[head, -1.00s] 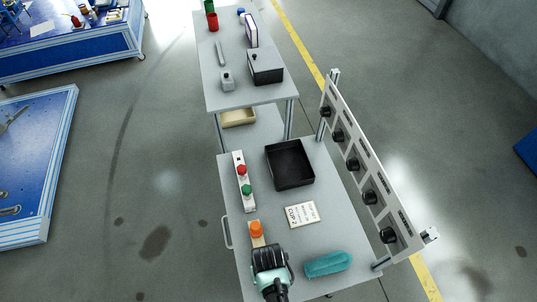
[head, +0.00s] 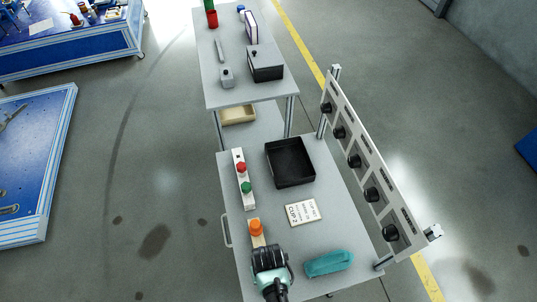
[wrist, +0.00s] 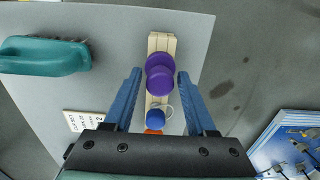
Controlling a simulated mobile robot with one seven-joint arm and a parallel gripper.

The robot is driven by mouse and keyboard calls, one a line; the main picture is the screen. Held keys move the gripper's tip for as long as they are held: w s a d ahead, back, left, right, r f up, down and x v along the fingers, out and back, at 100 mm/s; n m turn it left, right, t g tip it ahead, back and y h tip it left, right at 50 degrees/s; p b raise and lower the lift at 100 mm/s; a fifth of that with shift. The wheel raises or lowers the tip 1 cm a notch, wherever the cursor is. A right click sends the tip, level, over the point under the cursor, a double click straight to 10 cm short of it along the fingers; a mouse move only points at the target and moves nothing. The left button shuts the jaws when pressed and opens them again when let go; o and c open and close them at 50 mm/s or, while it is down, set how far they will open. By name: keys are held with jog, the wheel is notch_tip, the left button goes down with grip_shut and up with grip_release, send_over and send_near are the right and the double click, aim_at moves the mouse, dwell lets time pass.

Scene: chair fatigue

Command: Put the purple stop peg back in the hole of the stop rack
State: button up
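The wooden stop rack (wrist: 162,41) runs up the middle of the wrist view. A purple stop peg (wrist: 159,82) stands out toward the camera, showing two overlapping purple rounds; its lower end is hidden, so I cannot tell whether it sits in a hole. My gripper (wrist: 160,80) is open, with one blue finger on each side of the purple peg and visible gaps. A blue peg (wrist: 155,117) and an orange peg (wrist: 153,131) are nearer my wrist. In the head view my gripper (head: 270,257) hides most of the rack; the orange peg (head: 256,227) shows beyond it.
A teal object (head: 328,263) lies right of my gripper. A card (head: 303,212), a black tray (head: 290,162) and a strip (head: 248,196) with red and green knobs share the tabletop. A panel with black knobs (head: 371,194) stands along the right edge.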

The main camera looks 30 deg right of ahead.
jog(key=shift+o, duration=0.8)
jog(key=shift+r, duration=0.1)
notch_tip(320, 180, up, 13)
dwell(0.4)
